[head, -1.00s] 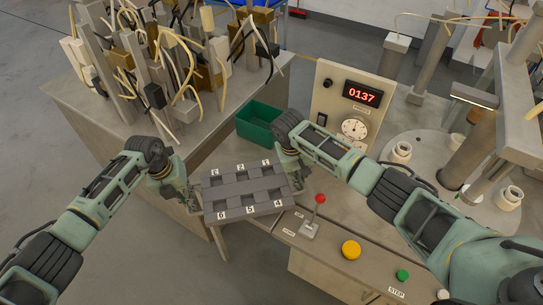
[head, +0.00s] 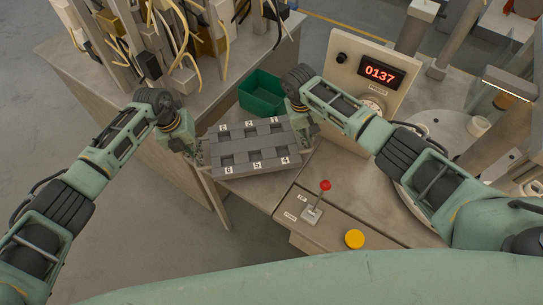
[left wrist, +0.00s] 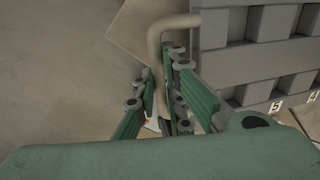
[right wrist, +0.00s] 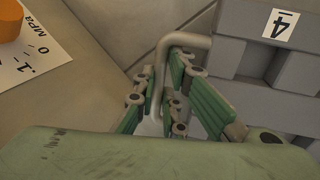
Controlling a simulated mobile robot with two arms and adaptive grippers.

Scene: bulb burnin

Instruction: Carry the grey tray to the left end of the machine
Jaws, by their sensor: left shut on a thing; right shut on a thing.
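The grey tray (head: 253,152) is a block with several numbered square pockets. In the head view it is held roughly level between my two grippers, in front of the machine's panel and near the table corner. My left gripper (head: 198,155) is shut on the tray's left handle, a bent metal bar (left wrist: 163,50). My right gripper (head: 303,137) is shut on the right handle, also a bent bar (right wrist: 165,70). The tray's pockets look empty. The machine (head: 350,170) stands to the right of the tray.
A green bin (head: 262,93) stands behind the tray. A rack of cables and blocks (head: 150,45) fills the bench at the back left. A red-knobbed lever (head: 318,200) and a yellow button (head: 354,239) are on the machine's front deck. A red display reads 0137 (head: 379,74).

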